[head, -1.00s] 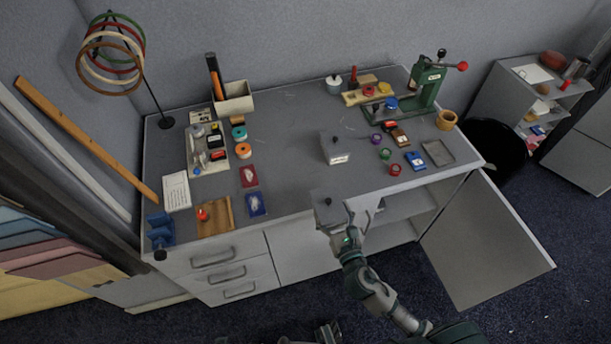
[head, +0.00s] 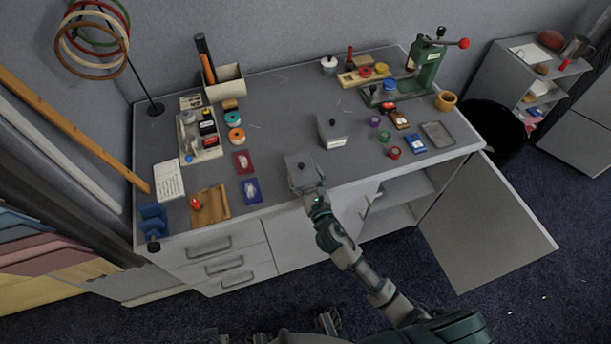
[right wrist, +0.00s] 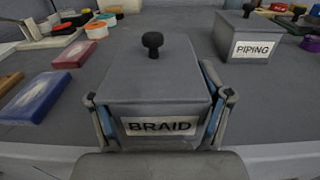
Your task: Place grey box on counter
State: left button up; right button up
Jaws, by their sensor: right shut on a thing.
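The grey box (head: 299,168) has a black knob on its lid and a BRAID label, seen in the right wrist view (right wrist: 155,88). My right gripper (head: 312,190) is shut on it, with one finger at each side of the box in the right wrist view (right wrist: 160,118). The box is upright over the front part of the grey counter (head: 285,125). I cannot tell whether its base touches the top. A similar grey box labelled PIPING (right wrist: 248,38) stands on the counter behind and to the right, also in the head view (head: 332,132). My left gripper is not seen.
A red packet (head: 243,162) and a blue packet (head: 251,189) lie left of the held box. Small spools (head: 394,153) and a green press (head: 425,70) are at the right. An open cabinet door (head: 485,220) hangs below the counter's right end.

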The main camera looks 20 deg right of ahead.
aim_at(307, 186)
jog(key=shift+a, duration=0.6)
jog(key=o, duration=1.4)
jog(key=shift+o, duration=1.4)
jog(key=shift+d, duration=0.65)
jog(key=shift+s+a, duration=0.1)
jog(key=shift+s, duration=0.1)
jog(key=s, duration=0.6)
jog(key=shift+s+a+r+p, duration=0.1)
jog(key=shift+s+a+p, duration=0.1)
jog(key=shift+s+p, duration=0.15)
jog(key=s+d+f+m+g+h, duration=0.2)
jog(key=s+d+f+m+g, duration=0.2)
jog(key=s+f+m, duration=0.5)
jog(key=s+d+f+m+g+h, duration=0.1)
jog(key=s+d+f+m+g, duration=0.4)
jog(key=m, duration=0.6)
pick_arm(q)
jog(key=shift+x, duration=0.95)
pick_arm(e)
jog(key=s+a+f+m+g+y, duration=0.2)
jog(key=s+a+f+m+g, duration=0.2)
jog(key=s+f+m, duration=0.6)
jog(key=s+m+g, duration=0.2)
jog(key=s+m, duration=0.1)
jog(key=m, duration=0.1)
jog(key=shift+s+m+g, duration=0.2)
jog(key=shift+m+g, duration=0.1)
jog(key=shift+g, duration=0.1)
